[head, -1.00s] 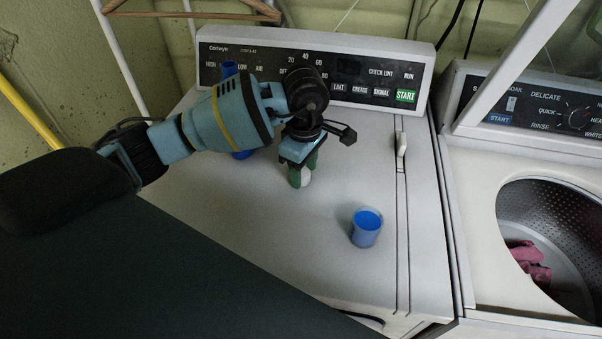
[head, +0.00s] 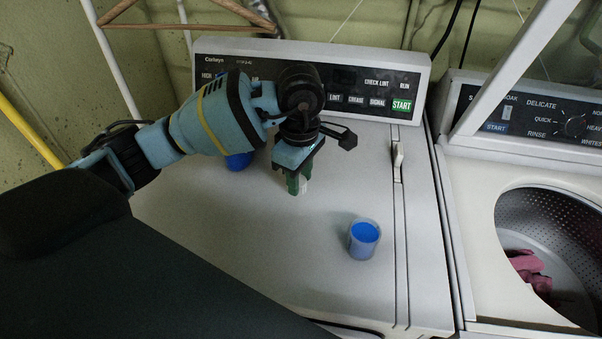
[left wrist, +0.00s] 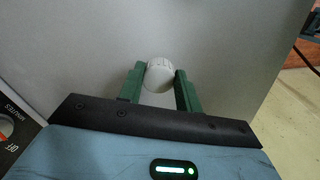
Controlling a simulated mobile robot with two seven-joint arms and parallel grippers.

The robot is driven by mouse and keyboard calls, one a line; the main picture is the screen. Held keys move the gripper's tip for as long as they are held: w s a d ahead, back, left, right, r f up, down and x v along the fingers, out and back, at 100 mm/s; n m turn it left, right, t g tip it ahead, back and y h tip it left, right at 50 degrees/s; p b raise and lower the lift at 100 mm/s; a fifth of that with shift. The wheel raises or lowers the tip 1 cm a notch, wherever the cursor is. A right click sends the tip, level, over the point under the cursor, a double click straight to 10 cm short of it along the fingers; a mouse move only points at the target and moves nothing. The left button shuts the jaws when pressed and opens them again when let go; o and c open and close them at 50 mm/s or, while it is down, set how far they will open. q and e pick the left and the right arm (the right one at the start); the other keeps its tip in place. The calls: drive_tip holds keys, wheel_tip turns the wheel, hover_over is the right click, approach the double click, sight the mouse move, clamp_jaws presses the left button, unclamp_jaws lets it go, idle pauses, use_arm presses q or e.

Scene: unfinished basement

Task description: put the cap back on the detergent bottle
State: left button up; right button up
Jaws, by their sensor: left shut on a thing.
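A white, ribbed round cap (left wrist: 159,75) sits between the green fingers of my left gripper (left wrist: 160,90) in the left wrist view. The left gripper (head: 298,184) is shut on the cap, above the dryer top in the head view; a little of the cap (head: 305,186) shows beside the fingers. A blue object (head: 238,161), likely the detergent bottle, stands behind my left forearm to the left of the gripper; only its lower part shows and its top is hidden. My right gripper is not in view.
A small cup with blue contents (head: 364,238) stands on the dryer top (head: 250,240), right of and nearer than the gripper. The control panel (head: 340,85) rises behind. An open washer (head: 470,250) with pink cloth inside is at right. The dryer's front middle is clear.

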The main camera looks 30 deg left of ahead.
use_arm(q)
drive_tip(key=s+d, duration=0.2)
drive_tip(key=s, duration=0.2)
drive_tip(key=s+d+r, duration=0.1)
drive_tip(key=s+d, duration=0.1)
drive_tip(key=s, duration=0.2)
drive_tip(key=s+d, duration=0.2)
drive_tip(key=s, duration=0.2)
drive_tip(key=shift+s+r, duration=0.2)
